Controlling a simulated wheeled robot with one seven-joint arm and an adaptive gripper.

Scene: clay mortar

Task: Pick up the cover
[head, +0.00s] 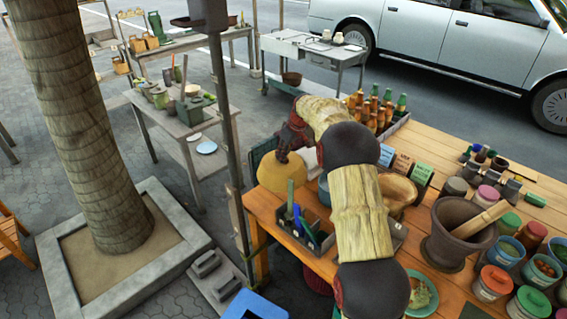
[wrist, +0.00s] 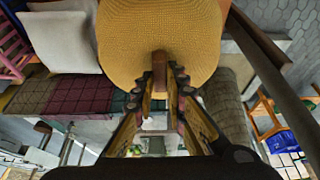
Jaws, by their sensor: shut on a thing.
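The cover (head: 281,172) is a yellow, woven dome at the table's far left corner in the head view. My gripper (head: 287,149) is at its top, with my arm reaching over the table from the front. In the wrist view the cover (wrist: 160,28) fills the top middle, and a brown knob stands out from it. My gripper (wrist: 165,85) is shut on this knob, with a finger on each side. I cannot tell whether the cover's rim touches the tabletop; its lower edge is partly hidden.
The wooden table (head: 262,205) is crowded. A tray (head: 316,250) with blue and green items lies close to the cover. A stone mortar (head: 452,232) with a pestle and several jars stand right. A metal post (head: 228,120) rises just left of the cover.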

